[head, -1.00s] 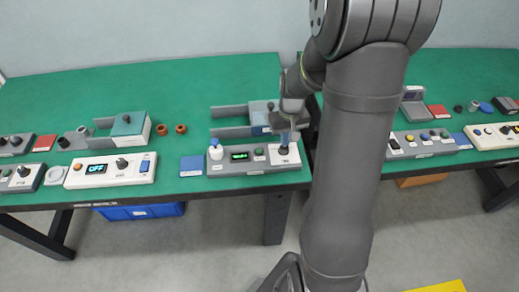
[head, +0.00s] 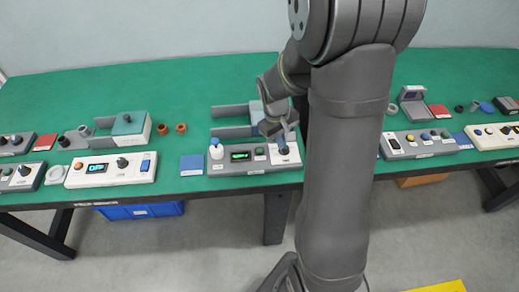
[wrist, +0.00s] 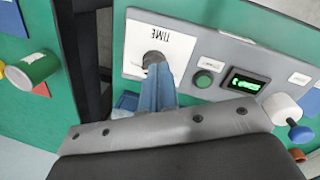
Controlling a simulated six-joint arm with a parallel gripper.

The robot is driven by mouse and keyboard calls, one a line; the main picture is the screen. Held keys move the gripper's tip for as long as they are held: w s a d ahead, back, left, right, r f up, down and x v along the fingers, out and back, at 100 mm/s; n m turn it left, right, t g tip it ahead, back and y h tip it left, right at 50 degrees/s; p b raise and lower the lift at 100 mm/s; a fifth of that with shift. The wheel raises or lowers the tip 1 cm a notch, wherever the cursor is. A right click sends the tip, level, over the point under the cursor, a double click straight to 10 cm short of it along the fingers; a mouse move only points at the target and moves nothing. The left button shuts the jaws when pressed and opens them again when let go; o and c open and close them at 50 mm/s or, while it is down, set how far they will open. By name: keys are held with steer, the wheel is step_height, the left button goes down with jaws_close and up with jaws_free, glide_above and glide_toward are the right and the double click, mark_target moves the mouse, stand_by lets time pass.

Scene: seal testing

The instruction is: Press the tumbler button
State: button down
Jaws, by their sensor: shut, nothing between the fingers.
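A grey control panel (head: 228,168) stands at the table's front edge. It carries a white TIME plate (wrist: 140,40) with a dark round knob (wrist: 153,57), a green button (wrist: 204,79) with a label above it, and a lit green display (wrist: 246,85). Which control is called the tumbler button cannot be read. My gripper (wrist: 158,75) is shut and empty, its blue fingertips close to the knob in the wrist view. Whether they touch it cannot be told. In the head view my gripper (head: 282,138) is over the panel's right end.
Behind the panel is a grey-blue fixture (head: 232,132). A blue pad (head: 192,165) lies to its left, then a white panel (head: 110,171) showing OFF. Green table is clear further back.

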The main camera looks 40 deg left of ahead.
mark_target(259, 150)
steer(key=n+t, duration=0.1)
steer(key=s+a+r+n+t+h, duration=0.1)
steer(key=n, duration=0.1)
steer(key=s+r+n+t, duration=0.1)
steer(key=shift+s+a+n, duration=0.1)
steer(key=shift+a+n, duration=0.3)
steer(key=s+a+r+n+t+y, duration=0.1)
steer(key=s+a+r+n+t, duration=0.1)
steer(key=a+r+n+t, duration=0.2)
steer(key=shift+a+r+n+t, duration=0.35)
steer(key=shift+n+t, duration=0.15)
steer(key=shift+n, duration=0.4)
steer(key=shift+d, duration=0.1)
steer(key=shift+f, duration=4.45)
steer(key=shift+f, duration=0.15)
steer(key=shift+f, duration=0.25)
